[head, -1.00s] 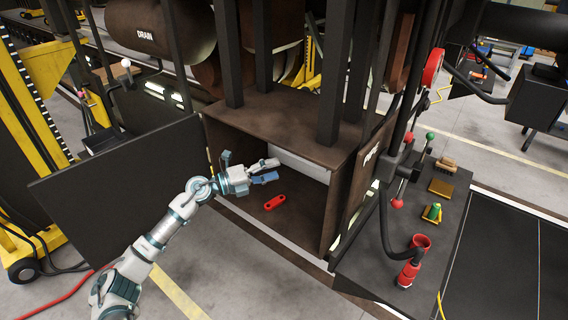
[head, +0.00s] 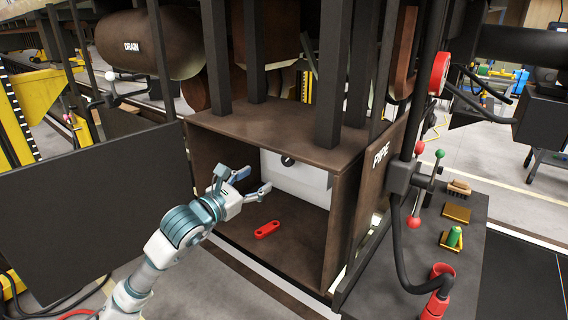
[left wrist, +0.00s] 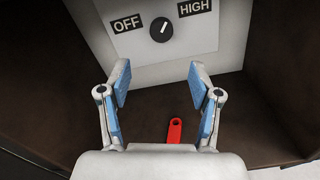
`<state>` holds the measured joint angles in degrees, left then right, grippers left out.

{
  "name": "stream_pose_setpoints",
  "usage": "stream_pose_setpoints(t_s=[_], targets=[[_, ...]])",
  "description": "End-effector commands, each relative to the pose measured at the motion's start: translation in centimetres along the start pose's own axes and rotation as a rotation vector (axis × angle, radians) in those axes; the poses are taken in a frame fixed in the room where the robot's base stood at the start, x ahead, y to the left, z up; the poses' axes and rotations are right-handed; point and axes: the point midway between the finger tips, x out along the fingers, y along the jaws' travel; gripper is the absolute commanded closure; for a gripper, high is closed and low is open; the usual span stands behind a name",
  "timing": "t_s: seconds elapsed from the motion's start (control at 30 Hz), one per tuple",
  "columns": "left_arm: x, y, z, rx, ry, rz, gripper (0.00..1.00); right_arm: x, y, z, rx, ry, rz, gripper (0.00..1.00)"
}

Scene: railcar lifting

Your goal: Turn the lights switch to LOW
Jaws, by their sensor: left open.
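The lights switch is a round black knob (left wrist: 161,29) on a white panel (left wrist: 225,40) at the back of an open brown box. It also shows in the head view as a small dark knob (head: 287,160). An OFF label (left wrist: 127,23) is left of the knob and a HIGH label (left wrist: 194,7) is to its upper right. A white mark on the knob points up and slightly right; no LOW label shows. My left gripper (head: 259,180) is open and empty at the box opening, short of the knob. My right gripper is not in view.
A red link-shaped piece (head: 267,229) lies on the box floor below the gripper. The box's open dark door (head: 90,205) stands at the left. The box side wall marked PIPE (head: 375,170) bounds the right. A shelf with levers is farther right.

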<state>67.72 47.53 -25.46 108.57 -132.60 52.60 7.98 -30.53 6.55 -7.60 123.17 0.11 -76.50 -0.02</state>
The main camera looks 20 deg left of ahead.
Motion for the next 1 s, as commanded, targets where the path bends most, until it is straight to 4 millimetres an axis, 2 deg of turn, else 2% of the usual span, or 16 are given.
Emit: stream_pose_setpoints(t_s=[0.1, 0.3, 0.5, 0.7, 0.97, 1.0], targets=[[3.0, -0.1, 0.2, -0.003, -0.001, -0.003, 0.36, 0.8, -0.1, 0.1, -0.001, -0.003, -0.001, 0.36], [7.6, 0.0, 0.2, -0.003, -0.001, -0.002, 0.36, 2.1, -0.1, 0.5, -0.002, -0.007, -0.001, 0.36], [10.9, 0.0, 0.0, -0.003, 0.000, -0.002, 0.36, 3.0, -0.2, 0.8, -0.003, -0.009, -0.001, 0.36], [12.2, 0.0, -0.1, -0.001, 0.000, -0.001, 0.36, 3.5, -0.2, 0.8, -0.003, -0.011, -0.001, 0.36], [12.3, 0.0, -0.1, -0.001, 0.000, -0.002, 0.36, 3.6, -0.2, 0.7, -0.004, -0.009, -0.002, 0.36], [12.3, 0.0, -0.1, -0.001, 0.000, -0.002, 0.46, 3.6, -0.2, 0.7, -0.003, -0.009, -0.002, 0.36]])
